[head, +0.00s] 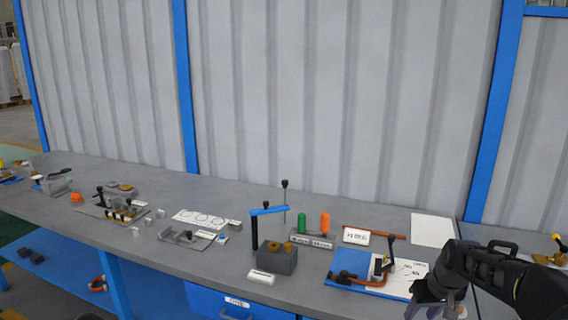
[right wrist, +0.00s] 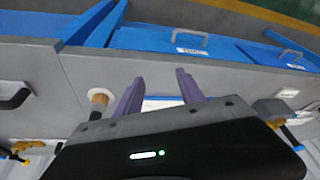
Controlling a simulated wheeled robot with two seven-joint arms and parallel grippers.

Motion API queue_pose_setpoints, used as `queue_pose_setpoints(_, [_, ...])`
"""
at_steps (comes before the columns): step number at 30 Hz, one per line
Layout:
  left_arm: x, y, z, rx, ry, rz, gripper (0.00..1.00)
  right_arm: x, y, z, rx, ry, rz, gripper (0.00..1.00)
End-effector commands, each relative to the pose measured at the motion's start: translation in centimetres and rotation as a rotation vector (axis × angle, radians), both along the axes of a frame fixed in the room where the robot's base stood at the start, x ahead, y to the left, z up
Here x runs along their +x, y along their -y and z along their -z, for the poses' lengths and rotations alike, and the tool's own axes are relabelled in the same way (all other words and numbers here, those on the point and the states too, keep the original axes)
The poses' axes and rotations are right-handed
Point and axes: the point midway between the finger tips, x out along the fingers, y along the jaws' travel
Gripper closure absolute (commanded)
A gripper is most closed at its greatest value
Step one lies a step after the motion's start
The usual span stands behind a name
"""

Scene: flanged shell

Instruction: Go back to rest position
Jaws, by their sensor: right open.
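My right gripper (head: 432,308) is at the lower right of the head view, over the front edge of the workbench (head: 345,210). In the right wrist view its two purple fingers (right wrist: 157,92) stand apart with nothing between them. Beyond the fingers show a white sheet and a blue mat edge. A white round piece with a brown cylindrical part (right wrist: 98,98) lies beside the left finger in that view, apart from it. My left gripper is not in view.
A blue mat (head: 342,265) with an orange clamp (head: 360,281) lies left of my right gripper. A grey block (head: 277,259) and a stand with green and orange handles (head: 312,240) are further left. Blue drawers (right wrist: 158,42) sit below the bench. A white sheet (head: 432,229) lies behind.

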Motion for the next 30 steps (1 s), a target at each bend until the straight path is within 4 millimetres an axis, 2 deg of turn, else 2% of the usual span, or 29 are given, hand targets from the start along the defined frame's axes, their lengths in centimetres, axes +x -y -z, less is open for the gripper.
queue_pose_setpoints(1, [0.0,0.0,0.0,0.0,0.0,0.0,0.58,0.1,-1.4,1.9,0.021,0.013,0.001,0.55])
queue_pose_setpoints(4, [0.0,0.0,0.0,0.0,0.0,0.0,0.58,0.0,-4.4,5.9,0.067,0.048,0.013,0.55])
queue_pose_setpoints(8, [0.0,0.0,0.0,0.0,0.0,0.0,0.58,-2.2,-9.8,12.7,0.149,0.072,0.043,0.55])
queue_pose_setpoints(9, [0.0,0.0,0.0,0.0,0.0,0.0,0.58,-3.6,-11.7,15.0,0.177,0.071,0.057,0.55])
queue_pose_setpoints(11, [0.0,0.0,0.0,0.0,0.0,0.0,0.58,-6.1,-14.3,18.1,0.215,0.064,0.078,0.55])
queue_pose_setpoints(12, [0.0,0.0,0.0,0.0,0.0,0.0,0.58,-8.1,-16.0,20.0,0.237,0.053,0.092,0.55])
queue_pose_setpoints(14, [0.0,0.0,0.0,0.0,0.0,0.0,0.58,-11.4,-18.2,22.5,0.266,0.03,0.115,0.55])
queue_pose_setpoints(15, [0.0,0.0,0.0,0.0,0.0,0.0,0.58,-13.9,-19.6,23.9,0.282,0.01,0.125,0.55])
queue_pose_setpoints(17, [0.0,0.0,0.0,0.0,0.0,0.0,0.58,-17.8,-21.5,25.8,0.302,-0.027,0.141,0.55])
queue_pose_setpoints(18, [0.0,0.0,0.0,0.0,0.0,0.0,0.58,-20.5,-22.6,26.7,0.312,-0.058,0.147,0.55])
queue_pose_setpoints(21, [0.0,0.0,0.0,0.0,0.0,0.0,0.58,-26.5,-24.7,28.3,0.327,-0.141,0.151,0.55])
queue_pose_setpoints(24, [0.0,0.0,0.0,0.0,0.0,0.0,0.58,-31.1,-26.0,29.0,0.336,-0.222,0.137,0.55])
queue_pose_setpoints(27, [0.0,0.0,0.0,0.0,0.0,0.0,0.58,-33.9,-26.8,29.4,0.342,-0.28,0.122,0.55])
queue_pose_setpoints(30, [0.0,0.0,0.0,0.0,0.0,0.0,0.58,-34.9,-27.3,29.8,0.345,-0.305,0.113,0.55])
